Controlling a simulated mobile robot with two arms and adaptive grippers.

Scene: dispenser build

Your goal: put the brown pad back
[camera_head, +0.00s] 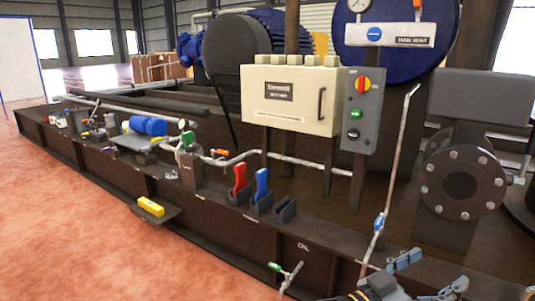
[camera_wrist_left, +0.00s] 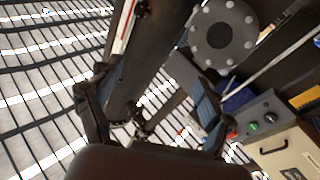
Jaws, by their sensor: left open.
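I cannot make out a brown pad in either view. My left gripper (camera_head: 436,270) is at the bottom right of the head view, with its blue-grey fingers apart, in front of the dark skid. It also shows in the left wrist view (camera_wrist_left: 150,85), with one finger on each side and no held object visible between them. Three dark holders stand on the skid's edge: one has a red handle (camera_head: 240,178), one a blue handle (camera_head: 262,183), and the third holder (camera_head: 285,208) looks empty. My right gripper is not in view.
A thin upright pipe with a blue valve handle (camera_head: 379,222) stands near my left gripper. A cream box (camera_head: 292,98) and a grey switch panel (camera_head: 361,112) are behind. A yellow block (camera_head: 151,206) lies on a small ledge. The red floor (camera_head: 80,235) is clear.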

